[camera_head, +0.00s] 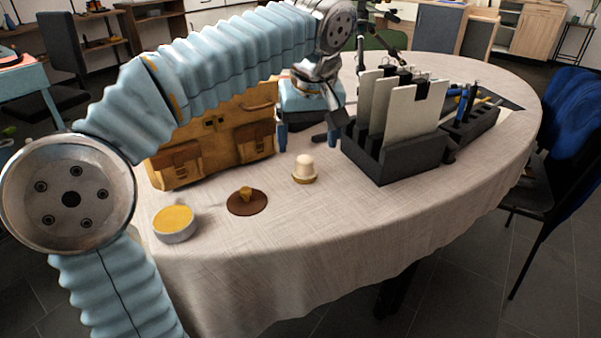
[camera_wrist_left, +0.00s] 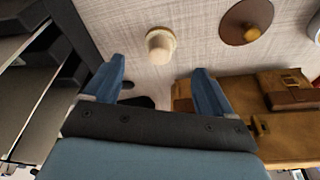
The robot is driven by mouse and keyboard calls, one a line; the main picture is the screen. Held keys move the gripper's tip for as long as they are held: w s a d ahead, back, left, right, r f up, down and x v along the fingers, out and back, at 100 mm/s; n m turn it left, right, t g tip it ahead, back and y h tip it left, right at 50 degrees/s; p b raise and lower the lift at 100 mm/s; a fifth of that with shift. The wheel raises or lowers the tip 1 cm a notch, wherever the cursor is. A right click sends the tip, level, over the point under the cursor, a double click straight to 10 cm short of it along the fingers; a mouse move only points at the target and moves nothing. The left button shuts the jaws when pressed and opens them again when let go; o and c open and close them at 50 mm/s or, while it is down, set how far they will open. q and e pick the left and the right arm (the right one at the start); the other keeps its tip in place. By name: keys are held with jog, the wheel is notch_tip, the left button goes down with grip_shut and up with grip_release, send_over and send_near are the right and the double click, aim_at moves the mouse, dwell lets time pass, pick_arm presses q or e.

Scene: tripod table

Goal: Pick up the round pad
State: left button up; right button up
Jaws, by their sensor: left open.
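On the tablecloth lie several small round things, and I cannot tell for certain which one is called the round pad. A flat brown disc with a knob (camera_head: 247,202) lies in the middle; it also shows in the left wrist view (camera_wrist_left: 236,18). A round tin with a yellow top (camera_head: 174,221) is left of it. A cream-topped piece with a tan base (camera_head: 304,170) stands to the right; in the left wrist view it (camera_wrist_left: 160,46) is just beyond the fingertips. My left gripper (camera_head: 307,138) is open and empty, its fingers pointing at the cream-topped piece. My right gripper is not in view.
A tan bag (camera_head: 215,142) stands behind the disc, beside my left fingers. A black rack with upright pale boards (camera_head: 400,155) is to the right, with a dark tool holder (camera_head: 474,125) beyond. The front of the tablecloth (camera_head: 300,230) is clear.

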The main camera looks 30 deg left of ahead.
aim_at(305, 159)
pick_arm(q)
jog(key=b+x, duration=0.1)
jog(key=x, duration=0.7)
jog(key=shift+w+a, duration=0.15)
jog(key=shift+w, duration=0.05)
jog(key=c, duration=1.2)
